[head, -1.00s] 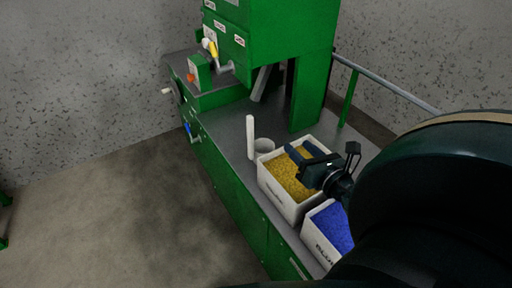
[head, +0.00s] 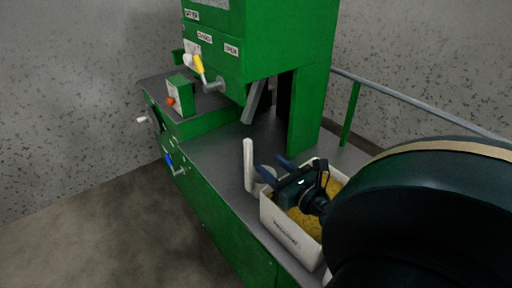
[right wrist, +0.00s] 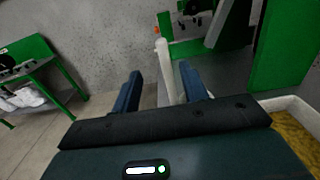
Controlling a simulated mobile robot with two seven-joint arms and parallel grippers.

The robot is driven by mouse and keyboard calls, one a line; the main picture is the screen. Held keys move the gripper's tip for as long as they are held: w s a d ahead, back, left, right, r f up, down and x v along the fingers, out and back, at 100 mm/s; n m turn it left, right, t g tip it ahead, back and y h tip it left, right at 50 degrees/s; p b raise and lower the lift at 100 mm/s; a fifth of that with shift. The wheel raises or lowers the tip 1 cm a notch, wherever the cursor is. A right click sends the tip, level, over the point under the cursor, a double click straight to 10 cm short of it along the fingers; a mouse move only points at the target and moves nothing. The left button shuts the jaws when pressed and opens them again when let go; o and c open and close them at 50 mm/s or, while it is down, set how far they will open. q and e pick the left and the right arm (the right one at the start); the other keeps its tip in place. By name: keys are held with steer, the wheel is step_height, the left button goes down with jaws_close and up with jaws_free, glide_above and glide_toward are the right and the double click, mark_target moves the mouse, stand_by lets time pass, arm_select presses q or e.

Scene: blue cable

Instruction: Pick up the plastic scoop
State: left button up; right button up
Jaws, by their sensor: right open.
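The plastic scoop (head: 248,165) is white, with a tall upright handle and a round cup at its base. It stands on the grey top of the green machine, beside the box of yellow pellets. My right gripper (head: 274,167) is open and empty, close to the right of the scoop. Its fingers point toward the scoop and partly hide the cup in the head view. In the right wrist view the scoop handle (right wrist: 163,62) shows between and beyond the two open fingers. I cannot tell whether they touch it. My left gripper is not in view.
The white box (head: 284,234) of yellow pellets lies below my right gripper. The green machine (head: 290,40) rises behind, with a lever (head: 200,68) on its front. A metal rail (head: 400,96) runs at right. The grey top left of the scoop is clear.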

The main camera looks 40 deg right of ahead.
mark_target(251, 149)
steer(key=w, duration=0.4)
steer(key=w+d, duration=0.1)
steer(key=w, duration=0.2)
steer(key=shift+w+r, duration=0.1)
steer(key=shift+w+d+f+b, duration=0.1)
steer(key=shift+w+f, duration=0.05)
steer(key=shift+w, duration=0.5)
steer(key=shift+w+d+f+b, duration=0.1)
steer(key=shift+w+d+b, duration=0.05)
steer(key=shift+w, duration=0.45)
steer(key=shift+w+d+f+b, duration=0.1)
steer(key=shift+w+f, duration=0.05)
steer(key=shift+w, duration=1.2)
steer(key=shift+c, duration=0.4)
jaws_close()
